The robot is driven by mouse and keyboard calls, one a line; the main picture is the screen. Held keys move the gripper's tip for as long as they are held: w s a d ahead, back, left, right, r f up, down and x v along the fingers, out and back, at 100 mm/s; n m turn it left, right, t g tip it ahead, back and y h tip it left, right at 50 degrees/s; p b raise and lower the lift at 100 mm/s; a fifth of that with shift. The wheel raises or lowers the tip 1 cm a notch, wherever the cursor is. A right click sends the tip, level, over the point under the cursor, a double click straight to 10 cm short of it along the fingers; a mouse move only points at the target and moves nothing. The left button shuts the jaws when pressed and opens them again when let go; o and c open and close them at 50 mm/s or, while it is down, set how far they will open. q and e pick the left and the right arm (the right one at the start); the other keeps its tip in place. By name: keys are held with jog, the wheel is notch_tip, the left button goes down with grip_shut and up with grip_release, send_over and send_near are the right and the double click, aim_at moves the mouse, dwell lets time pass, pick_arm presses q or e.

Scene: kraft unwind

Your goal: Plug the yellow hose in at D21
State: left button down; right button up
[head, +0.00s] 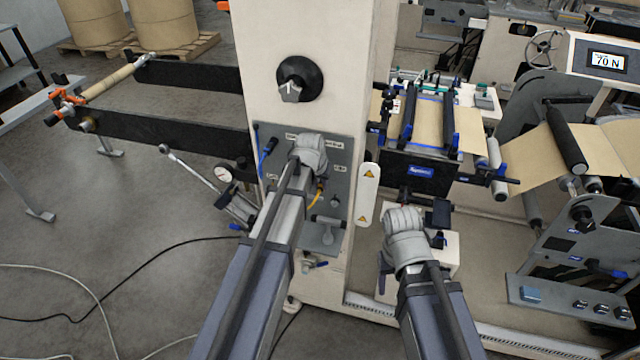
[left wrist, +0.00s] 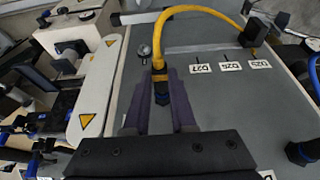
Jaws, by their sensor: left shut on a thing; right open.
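The yellow hose (left wrist: 190,13) arcs over the grey panel (left wrist: 225,100) in the left wrist view. My left gripper (left wrist: 160,100) is shut on this plug end. Labels D27 (left wrist: 200,68), D26 and D25 are readable; I cannot read a D21 label. In the head view my left gripper (head: 312,150) is at the panel, and its arm hides part of it; a bit of yellow hose shows beside it. My right gripper (head: 405,218) is to the right, away from the panel; its fingers are hard to see.
A blue hose (head: 266,152) hangs at the panel's left. A white plate with warning triangles (head: 368,190) stands at the panel's right edge. A dial knob (head: 292,80) is above. Web rollers and a black machine block (head: 418,172) are further right.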

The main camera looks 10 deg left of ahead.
pick_arm(q)
jog(key=shift+w, duration=0.35)
dwell(0.6)
jog(key=c, duration=0.7)
grip_release()
jog(key=shift+o, duration=0.2)
jog(key=shift+r, duration=0.1)
jog(key=p+v, duration=0.7)
jog(key=shift+s+r, duration=0.2)
jog(key=shift+r, duration=0.1)
jog(key=s+d+f+m+g+b, duration=0.1)
jog(key=s+d+f+b, duration=0.3)
jog(key=s, duration=0.4)
jog(key=s+d+f+m+g+y+b, duration=0.1)
jog(key=s+d+f+g+b, duration=0.1)
jog(key=s+d+f+b, duration=0.3)
jog(key=s+d+f+m+g+b, duration=0.1)
jog(key=s+d+f+b, duration=0.3)
jog(key=s, duration=0.8)
notch_tip(320, 180, down, 3)
jog(key=shift+d+r+g+y+b, duration=0.15)
jog(key=shift+r+g+y+b, duration=0.15)
jog(key=shift+g+b, duration=0.15)
